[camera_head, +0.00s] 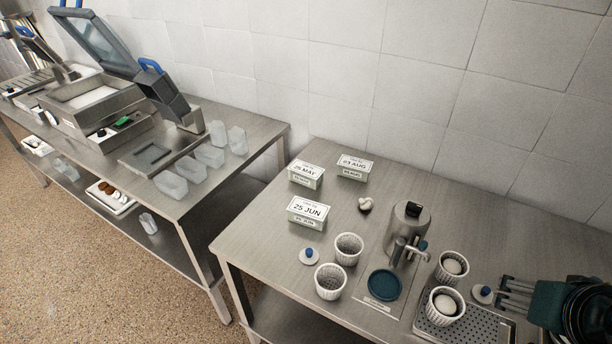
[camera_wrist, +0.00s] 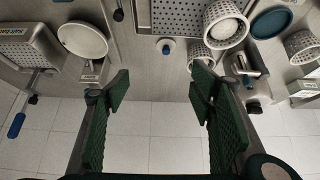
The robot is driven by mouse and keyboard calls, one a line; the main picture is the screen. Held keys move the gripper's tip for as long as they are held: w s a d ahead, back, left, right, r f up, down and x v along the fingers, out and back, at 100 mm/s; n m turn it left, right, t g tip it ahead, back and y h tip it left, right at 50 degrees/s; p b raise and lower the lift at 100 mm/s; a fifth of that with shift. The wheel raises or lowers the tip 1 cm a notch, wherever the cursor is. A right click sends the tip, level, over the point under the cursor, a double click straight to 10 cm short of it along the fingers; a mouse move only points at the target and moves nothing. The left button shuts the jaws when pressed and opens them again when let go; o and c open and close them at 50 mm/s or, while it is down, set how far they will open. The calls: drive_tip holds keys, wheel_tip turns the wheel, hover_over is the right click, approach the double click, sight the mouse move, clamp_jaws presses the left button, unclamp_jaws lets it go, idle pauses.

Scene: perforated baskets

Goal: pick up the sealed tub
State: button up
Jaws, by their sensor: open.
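Three small white boxes with printed date faces stand at the back left of the right table: 25 MAY (camera_head: 306,173), 23 AUG (camera_head: 354,166) and 25 JUN (camera_head: 308,212). They look closed, but I cannot tell which thing is the sealed tub. A white, boxy thing (camera_wrist: 303,88) shows at the right edge of the wrist view. My gripper (camera_head: 515,292) is at the right edge of the head view, beyond the perforated tray. In the wrist view my gripper (camera_wrist: 155,92) is open, with nothing between its green fingers.
Two empty perforated baskets (camera_head: 348,248) (camera_head: 330,281) stand left of a teal disc (camera_head: 384,285) and a steel device (camera_head: 408,228). Two baskets holding white rounds (camera_head: 452,266) (camera_head: 445,305) stand right, by the perforated tray (camera_head: 476,328). Blue-knobbed white discs (camera_head: 309,256) (camera_head: 482,294) lie nearby.

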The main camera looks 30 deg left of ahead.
drive_tip(key=w+a+r+n+g+y+p, duration=0.1)
drive_tip(key=w+a+r+n+p, duration=0.1)
drive_tip(key=w+a+r, duration=0.35)
drive_tip(key=w+a+r+n+g+p, duration=0.1)
drive_tip(key=w+a+r+n+p, duration=0.15)
drive_tip(key=w+a, duration=0.55)
drive_tip(key=w+a+n+g+p, duration=0.25)
drive_tip(key=w+a+n, duration=0.25)
drive_tip(key=w+a, duration=0.85)
drive_tip(key=n+g+h+p, duration=0.1)
drive_tip(key=n+g+p, duration=0.2)
drive_tip(key=n+p, duration=0.4)
hover_over(306, 169)
drive_tip(key=b, duration=0.1)
drive_tip(key=shift+n+t, duration=0.25)
drive_tip(key=shift+n, duration=0.2)
drive_tip(key=f, duration=1.7)
drive_tip(key=shift+d+f, duration=0.1)
drive_tip(key=shift+d, duration=0.2)
drive_tip(key=shift+a+f, duration=0.25)
drive_tip(key=shift+f, duration=1.3)
